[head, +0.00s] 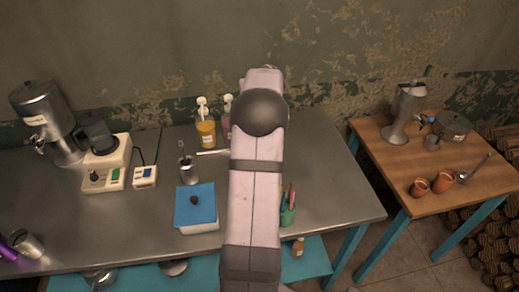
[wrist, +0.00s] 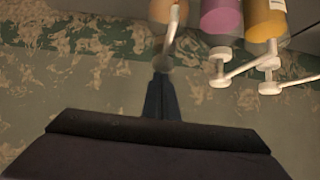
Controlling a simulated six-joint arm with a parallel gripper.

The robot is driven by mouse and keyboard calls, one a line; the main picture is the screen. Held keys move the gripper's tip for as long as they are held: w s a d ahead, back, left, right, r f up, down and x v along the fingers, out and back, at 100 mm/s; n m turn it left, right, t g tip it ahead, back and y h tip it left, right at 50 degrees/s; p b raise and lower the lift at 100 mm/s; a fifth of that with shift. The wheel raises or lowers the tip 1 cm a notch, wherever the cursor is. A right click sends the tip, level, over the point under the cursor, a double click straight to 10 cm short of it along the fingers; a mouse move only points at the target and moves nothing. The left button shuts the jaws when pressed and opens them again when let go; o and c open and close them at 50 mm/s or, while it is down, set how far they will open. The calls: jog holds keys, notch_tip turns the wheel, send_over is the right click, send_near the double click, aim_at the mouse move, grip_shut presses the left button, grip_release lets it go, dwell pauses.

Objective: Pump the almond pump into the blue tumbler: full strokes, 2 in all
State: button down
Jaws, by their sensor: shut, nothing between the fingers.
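Several pump bottles show. An amber one (head: 206,133) and a purple one (head: 226,128) stand at the back of the steel counter, with white pump heads. In the wrist view the amber bottle (wrist: 265,20), the purple bottle (wrist: 221,16) and a peach-coloured bottle (wrist: 168,10) appear upside down. I cannot read which is almond. My gripper (wrist: 162,78) is shut and empty, its tips at or close to the peach bottle's pump head (wrist: 170,42); contact is unclear. My arm hides the gripper and that bottle in the head view. I cannot make out a blue tumbler.
A blue-lidded box (head: 196,206), a metal cup with utensils (head: 188,172) and a teal cup (head: 287,213) stand on the counter (head: 345,205). A scale-like device (head: 106,165) and dispenser are at left. A wooden table (head: 390,168) with orange cups is right.

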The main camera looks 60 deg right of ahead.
jog(key=shift+a+f, duration=0.1)
jog(key=shift+f, duration=0.4)
jog(key=shift+r, duration=0.15)
jog(key=shift+r+p, duration=0.8)
jog(key=shift+r, duration=0.55)
notch_tip(320, 180, up, 6)
jog(key=p, duration=0.4)
jog(key=shift+f, duration=0.1)
